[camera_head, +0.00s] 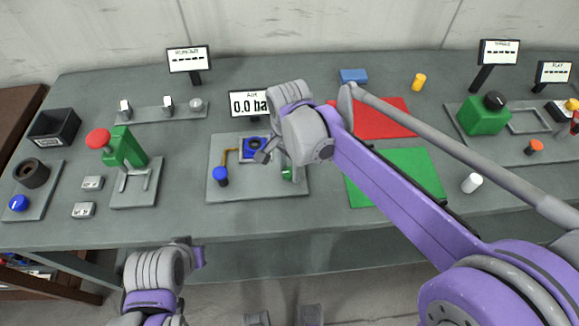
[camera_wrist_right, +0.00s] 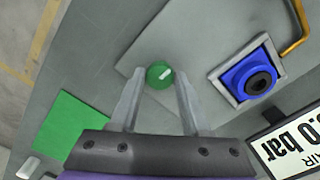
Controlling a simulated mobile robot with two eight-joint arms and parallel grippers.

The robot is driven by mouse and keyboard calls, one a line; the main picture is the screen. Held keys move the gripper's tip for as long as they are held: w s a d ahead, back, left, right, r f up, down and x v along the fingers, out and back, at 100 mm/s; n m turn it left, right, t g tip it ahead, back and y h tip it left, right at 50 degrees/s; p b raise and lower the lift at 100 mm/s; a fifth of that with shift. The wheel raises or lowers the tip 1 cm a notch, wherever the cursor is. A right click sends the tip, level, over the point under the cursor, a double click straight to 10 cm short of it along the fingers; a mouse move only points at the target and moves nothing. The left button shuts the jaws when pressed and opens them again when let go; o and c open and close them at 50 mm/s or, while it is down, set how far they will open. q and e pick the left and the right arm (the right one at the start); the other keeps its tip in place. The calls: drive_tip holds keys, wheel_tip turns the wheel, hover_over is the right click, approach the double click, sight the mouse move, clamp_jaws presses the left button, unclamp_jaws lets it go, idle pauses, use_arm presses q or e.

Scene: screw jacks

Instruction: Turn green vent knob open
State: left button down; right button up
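The green vent knob (camera_wrist_right: 160,74) is a small round knob with a white bar mark, on a light grey plate (camera_wrist_right: 140,50). In the right wrist view it lies between the two fingertips of my right gripper (camera_wrist_right: 155,78), which are apart, with gaps on both sides.
A blue square fitting (camera_wrist_right: 250,80) with a black centre and a brass pipe (camera_wrist_right: 297,30) sit on the same plate. A blue knob (camera_head: 220,174) stands at its left. The display (camera_head: 250,104) behind reads 0.0 bar. Green (camera_head: 396,176) and red (camera_head: 380,118) mats lie right.

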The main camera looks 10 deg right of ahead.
clamp_jaws()
drive_tip(key=shift+n, duration=0.3)
drive_tip(key=n, duration=0.3)
drive_tip(key=shift+n, duration=0.4)
drive_tip(key=n, duration=0.4)
drive_tip(key=shift+n, duration=0.3)
drive_tip(key=n, duration=0.8)
drive_tip(key=shift+n, duration=0.6)
